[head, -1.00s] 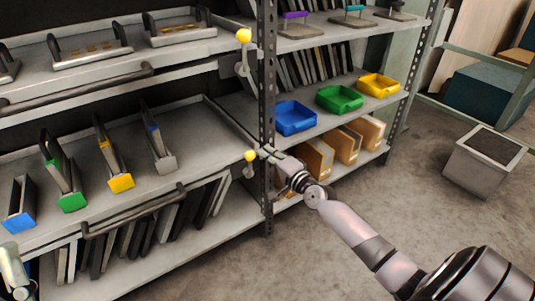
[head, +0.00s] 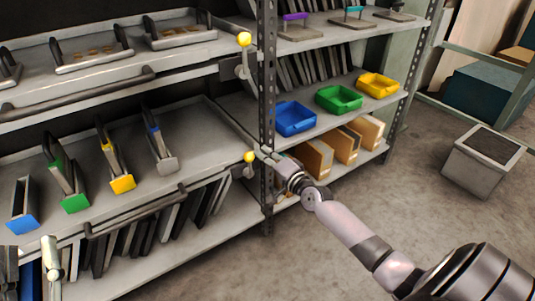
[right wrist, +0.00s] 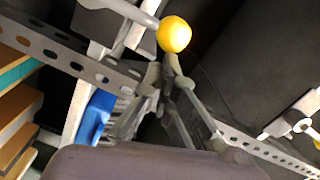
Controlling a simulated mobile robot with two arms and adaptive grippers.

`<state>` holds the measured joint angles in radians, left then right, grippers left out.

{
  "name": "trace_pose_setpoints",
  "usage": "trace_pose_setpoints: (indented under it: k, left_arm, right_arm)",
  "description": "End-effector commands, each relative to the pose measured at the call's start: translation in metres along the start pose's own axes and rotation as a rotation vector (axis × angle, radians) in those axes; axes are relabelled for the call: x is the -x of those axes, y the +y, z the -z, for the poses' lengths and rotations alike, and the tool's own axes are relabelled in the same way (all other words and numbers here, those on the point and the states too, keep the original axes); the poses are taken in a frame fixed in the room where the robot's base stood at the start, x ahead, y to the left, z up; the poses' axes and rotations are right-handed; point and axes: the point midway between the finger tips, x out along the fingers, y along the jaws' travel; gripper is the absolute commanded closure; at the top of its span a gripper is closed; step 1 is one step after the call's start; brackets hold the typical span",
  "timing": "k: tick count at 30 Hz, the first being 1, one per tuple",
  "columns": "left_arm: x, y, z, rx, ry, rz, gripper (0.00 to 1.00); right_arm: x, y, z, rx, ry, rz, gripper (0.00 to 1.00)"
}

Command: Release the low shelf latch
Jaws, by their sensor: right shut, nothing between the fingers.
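The low shelf latch has a yellow ball knob (head: 250,157) on a grey lever at the right end of the lower pull-out shelf (head: 205,130), beside the perforated post. My right gripper (head: 263,152) is at the post, just right of the knob. In the right wrist view the knob (right wrist: 174,34) is just beyond the fingertips of my right gripper (right wrist: 165,65). The fingers are shut and empty; whether they touch the knob or lever I cannot tell. Part of my left arm, apparently its gripper (head: 50,260), shows at the lower left; its fingers are unclear.
A second yellow knob (head: 244,39) is on the upper shelf latch. Several dies with coloured ends, such as a green one (head: 75,203), stand on the lower shelf. A blue bin (head: 295,119) sits right of the post. Open floor (head: 440,225) lies at the right.

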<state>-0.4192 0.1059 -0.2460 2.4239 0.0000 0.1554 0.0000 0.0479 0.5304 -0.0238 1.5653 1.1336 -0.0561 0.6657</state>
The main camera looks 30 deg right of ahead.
Motion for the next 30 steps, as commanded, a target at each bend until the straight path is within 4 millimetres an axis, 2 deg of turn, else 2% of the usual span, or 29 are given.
trace_pose_setpoints:
  k: [5,8,11,14,18,22,26,30]
  left_arm:
    - [0.001,-0.004,-0.026,-0.007,-0.159,0.007,0.6]
    - [0.007,-0.007,-0.049,-0.012,-0.295,0.015,0.6]
    - [0.02,-0.012,-0.074,-0.016,-0.458,0.024,0.6]
    - [0.04,-0.016,-0.101,-0.02,-0.644,0.035,0.6]
    - [0.079,-0.023,-0.13,-0.023,-0.901,0.052,0.6]
    - [0.123,-0.028,-0.147,-0.023,-1.134,0.069,0.6]
    - [0.169,-0.032,-0.153,-0.02,-1.36,0.086,0.6]
    - [0.22,-0.035,-0.147,-0.014,-1.593,0.105,0.6]
  right_arm:
    - [0.0,-0.005,-0.004,0.045,-0.001,-0.003,1.0]
    - [0.0,-0.008,-0.007,0.082,-0.002,-0.006,1.0]
    - [-0.001,-0.011,-0.011,0.131,-0.002,-0.009,1.0]
    - [-0.001,-0.014,-0.016,0.185,-0.002,-0.011,1.0]
    - [-0.001,-0.017,-0.023,0.262,-0.002,-0.015,1.0]
    - [-0.002,-0.019,-0.03,0.332,-0.002,-0.019,1.0]
    - [-0.002,-0.021,-0.036,0.403,-0.002,-0.023,1.0]
    - [-0.002,-0.023,-0.044,0.481,-0.002,-0.026,1.0]
